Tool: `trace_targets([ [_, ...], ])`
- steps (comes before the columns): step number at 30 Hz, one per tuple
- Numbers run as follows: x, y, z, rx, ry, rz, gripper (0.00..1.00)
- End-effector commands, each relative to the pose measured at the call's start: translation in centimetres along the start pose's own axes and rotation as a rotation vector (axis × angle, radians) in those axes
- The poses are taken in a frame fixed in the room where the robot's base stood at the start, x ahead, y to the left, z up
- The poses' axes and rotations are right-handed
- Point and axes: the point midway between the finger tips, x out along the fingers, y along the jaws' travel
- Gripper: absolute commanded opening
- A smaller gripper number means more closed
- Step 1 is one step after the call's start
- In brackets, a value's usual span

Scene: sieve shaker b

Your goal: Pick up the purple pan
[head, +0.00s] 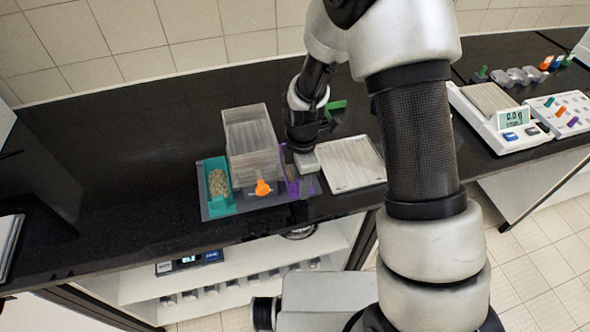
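The purple pan (290,186) stands at the right end of a grey base tray (245,206), to the right of a clear stacked box (250,140). My gripper (305,172) is down at the purple pan and covers part of it. The fingers are small and mostly hidden by the wrist, so I cannot tell whether they are open, shut or touching the pan. A teal pan (211,205) with tan grains (218,183) in it is at the left end of the tray. An orange knob (263,187) is at the front of the box.
A pale flat plate (352,163) lies right of my gripper, with a green piece (337,106) behind. A balance (497,118) and a tray of coloured clips (560,114) stand farther right. A shelf below holds another balance (190,263).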

Motion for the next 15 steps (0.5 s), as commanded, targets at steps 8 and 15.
trace_targets([
  [8, -0.03, 0.03, -0.01, 0.0, 0.0, 0.001, 0.2],
  [15, -0.05, 0.03, -0.01, 0.0, 0.0, 0.001, 0.0],
])
